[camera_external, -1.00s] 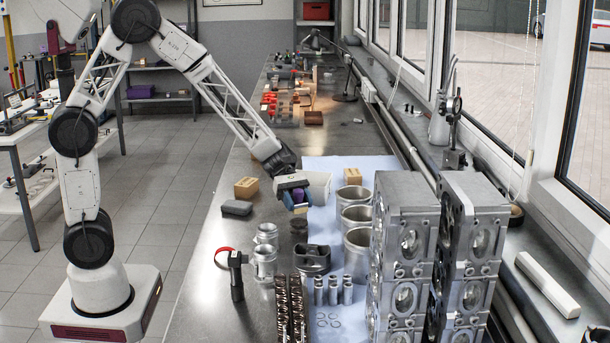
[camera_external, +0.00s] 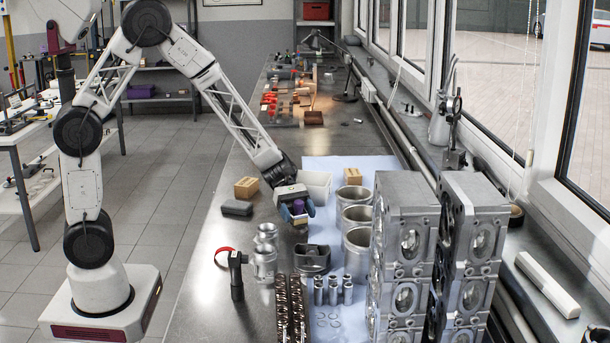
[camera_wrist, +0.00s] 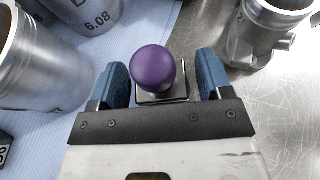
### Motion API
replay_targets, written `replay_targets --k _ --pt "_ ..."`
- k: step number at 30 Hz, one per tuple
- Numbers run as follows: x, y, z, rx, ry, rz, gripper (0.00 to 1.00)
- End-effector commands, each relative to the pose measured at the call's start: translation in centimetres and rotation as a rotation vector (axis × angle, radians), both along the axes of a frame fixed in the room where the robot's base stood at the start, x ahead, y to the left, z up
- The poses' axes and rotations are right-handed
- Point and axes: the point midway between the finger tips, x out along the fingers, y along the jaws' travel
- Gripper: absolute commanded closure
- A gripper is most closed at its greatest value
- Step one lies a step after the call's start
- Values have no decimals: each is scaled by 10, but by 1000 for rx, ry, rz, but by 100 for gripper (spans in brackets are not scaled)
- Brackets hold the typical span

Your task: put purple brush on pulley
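The purple brush (camera_external: 298,206) has a round purple knob and a light tan lower part. My gripper (camera_external: 299,213) is shut on it and holds it low over the bench. In the wrist view the purple knob (camera_wrist: 153,67) stands between the two blue fingers of my gripper (camera_wrist: 161,76), with a grey square part under it. The grip on the brush's lower body is hidden there. The pulley, a dark round piece seen earlier at this spot, is now mostly or fully hidden under the brush and gripper. I cannot tell whether they touch.
Silver cylinder sleeves (camera_external: 356,217) stand to the right. Small metal cylinders (camera_external: 265,263) and a dark piston (camera_external: 312,259) stand in front. A tan block (camera_external: 246,187) and a dark grey block (camera_external: 237,208) lie left. Tall engine blocks (camera_external: 405,250) stand right.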

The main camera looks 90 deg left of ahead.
Motion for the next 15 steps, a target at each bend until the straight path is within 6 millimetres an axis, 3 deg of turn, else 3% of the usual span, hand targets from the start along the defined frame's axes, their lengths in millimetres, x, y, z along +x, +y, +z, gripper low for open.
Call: replay_targets --k 15 --pt "-1 3 4 0 0 0 24"
